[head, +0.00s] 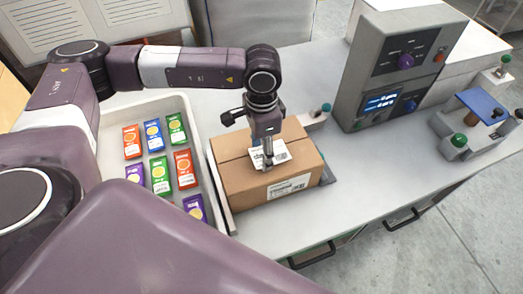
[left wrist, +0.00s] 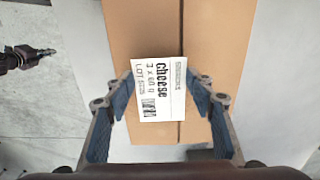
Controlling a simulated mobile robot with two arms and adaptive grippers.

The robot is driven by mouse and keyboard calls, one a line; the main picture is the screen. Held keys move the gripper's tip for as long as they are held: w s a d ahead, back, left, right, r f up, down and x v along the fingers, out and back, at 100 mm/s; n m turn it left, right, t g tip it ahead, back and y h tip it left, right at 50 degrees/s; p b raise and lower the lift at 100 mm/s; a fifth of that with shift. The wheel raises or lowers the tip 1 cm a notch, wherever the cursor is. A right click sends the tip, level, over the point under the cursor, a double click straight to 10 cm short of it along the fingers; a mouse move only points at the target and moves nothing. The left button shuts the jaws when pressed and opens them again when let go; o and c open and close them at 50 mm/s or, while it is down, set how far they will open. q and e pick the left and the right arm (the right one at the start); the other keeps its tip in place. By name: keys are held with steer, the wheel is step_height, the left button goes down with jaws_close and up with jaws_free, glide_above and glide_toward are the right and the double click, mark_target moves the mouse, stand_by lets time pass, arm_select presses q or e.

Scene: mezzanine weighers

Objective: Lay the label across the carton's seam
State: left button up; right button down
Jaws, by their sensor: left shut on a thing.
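The brown carton (head: 240,178) sits closed on the bench, and its top also fills the middle of the left wrist view (left wrist: 215,40). The white label (head: 277,153) is over the carton's top. In the left wrist view the label (left wrist: 160,90) reads "cheese", and the carton's seam (left wrist: 180,132) runs under its right-hand part. My left gripper (head: 267,163) points down over the carton, shut on the label, with a blue-padded finger at either side of it (left wrist: 163,92). I cannot tell whether the label touches the carton. My right gripper is not in view.
A pale tray (head: 112,112) with several coloured packets stands left of the carton. A grey weigher cabinet (head: 368,75) with a lit display stands behind right. A blue-topped device (head: 482,103) is at the far right.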

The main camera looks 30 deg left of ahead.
mark_target(261, 157)
arm_select(q)
steer(key=shift+f, duration=0.95)
steer(key=o, duration=0.7)
steer(key=shift+c, duration=0.2)
step_height(261, 157, up, 12)
steer(key=b, duration=0.4)
steer(key=shift+b, duration=0.35)
